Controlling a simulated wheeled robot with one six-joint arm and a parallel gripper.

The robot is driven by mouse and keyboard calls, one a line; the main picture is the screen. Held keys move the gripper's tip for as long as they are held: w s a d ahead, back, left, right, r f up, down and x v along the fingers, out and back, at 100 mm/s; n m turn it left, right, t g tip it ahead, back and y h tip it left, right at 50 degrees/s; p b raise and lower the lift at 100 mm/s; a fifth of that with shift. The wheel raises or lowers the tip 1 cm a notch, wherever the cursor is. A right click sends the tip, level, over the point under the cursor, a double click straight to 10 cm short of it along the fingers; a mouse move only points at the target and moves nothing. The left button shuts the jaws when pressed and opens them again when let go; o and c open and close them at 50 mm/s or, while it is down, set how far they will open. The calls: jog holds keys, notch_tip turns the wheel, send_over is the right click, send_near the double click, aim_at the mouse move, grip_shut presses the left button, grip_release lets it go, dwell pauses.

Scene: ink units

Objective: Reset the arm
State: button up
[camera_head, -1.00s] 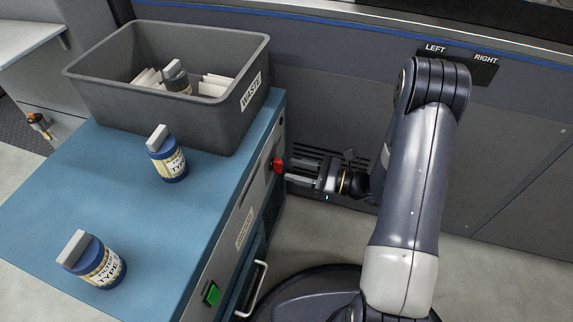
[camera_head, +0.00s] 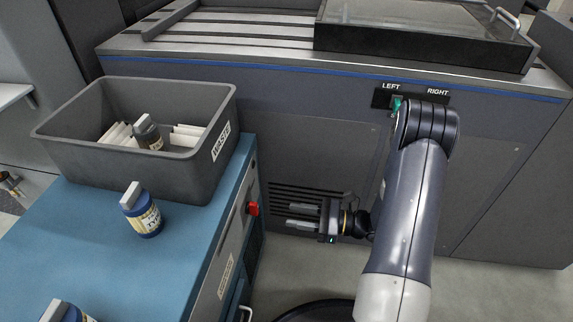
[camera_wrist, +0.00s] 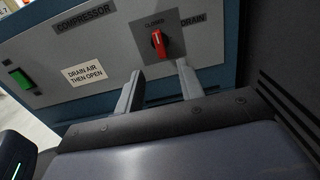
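My gripper (camera_head: 303,217) is at the lower middle of the head view, to the right of the blue cabinet and in front of the vent slots of the grey machine. In the wrist view its two fingers (camera_wrist: 158,85) stand apart with nothing between them. Beyond them is the red drain knob (camera_wrist: 158,40) on the cabinet's grey panel, with its handle upright near the CLOSED label. The knob also shows in the head view (camera_head: 253,208), to the left of the fingers and apart from them.
The blue cabinet (camera_head: 80,225) bears a grey WASTE bin (camera_head: 205,150) and a blue labelled bottle (camera_head: 143,214); another bottle (camera_head: 62,312) is cut off below. A green button (camera_wrist: 20,79) is on the panel. The grey machine (camera_head: 300,130) stands behind my arm.

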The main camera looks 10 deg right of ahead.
aim_at(258, 210)
jog(key=b+x, duration=0.3)
jog(key=x, duration=0.7)
jog(key=shift+w+a, duration=0.1)
jog(key=shift+a, duration=0.2)
jog(key=shift+d, duration=0.1)
